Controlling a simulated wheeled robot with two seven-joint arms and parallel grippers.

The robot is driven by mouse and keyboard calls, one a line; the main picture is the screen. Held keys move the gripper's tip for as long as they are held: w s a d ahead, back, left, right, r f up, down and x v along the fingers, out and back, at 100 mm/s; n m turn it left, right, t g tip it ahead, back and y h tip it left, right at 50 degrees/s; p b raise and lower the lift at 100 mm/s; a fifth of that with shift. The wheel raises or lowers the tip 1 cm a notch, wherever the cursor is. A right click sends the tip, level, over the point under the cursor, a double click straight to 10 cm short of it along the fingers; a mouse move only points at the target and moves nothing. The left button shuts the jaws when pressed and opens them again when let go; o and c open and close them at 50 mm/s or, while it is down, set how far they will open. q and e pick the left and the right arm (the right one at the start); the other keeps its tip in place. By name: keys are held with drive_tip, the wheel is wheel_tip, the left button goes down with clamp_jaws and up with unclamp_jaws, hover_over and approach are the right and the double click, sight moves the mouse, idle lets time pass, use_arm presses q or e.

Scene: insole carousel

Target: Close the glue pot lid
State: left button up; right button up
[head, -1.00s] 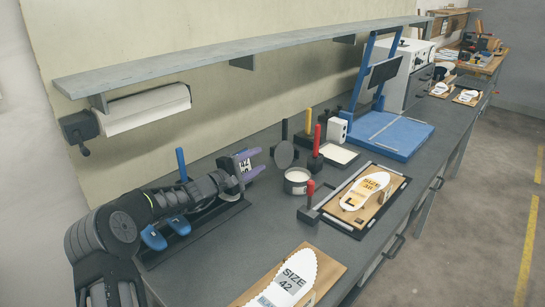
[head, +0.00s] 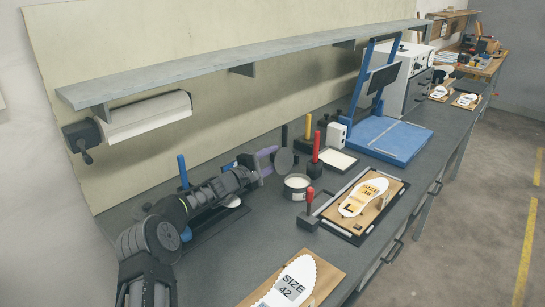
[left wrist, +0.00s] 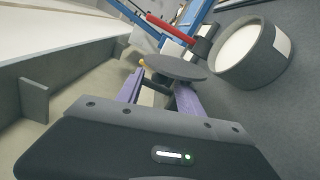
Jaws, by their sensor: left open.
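The glue pot (head: 297,187) is a short grey cylinder with a pale top inside, open on the bench; it also shows in the left wrist view (left wrist: 247,62). Its lid, a dark grey disc (head: 284,161), stands raised on edge just behind the pot; in the left wrist view the lid (left wrist: 176,67) lies across the fingertips. My left gripper (head: 268,162) has purple fingers, open, at the left, back side of the lid. I cannot tell whether the fingers (left wrist: 158,92) touch it. The lid's hinge is hidden. My right gripper is not in view.
A red-handled tool (head: 315,157) and a yellow-handled one (head: 307,132) stand behind the pot. A red-knobbed clamp (head: 309,205) stands in front, by the size 38 insole board (head: 350,223). A shelf (head: 230,64) overhangs the bench's back.

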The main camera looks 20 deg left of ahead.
use_arm(q)
clamp_jaws()
idle(0.5)
idle(1.0)
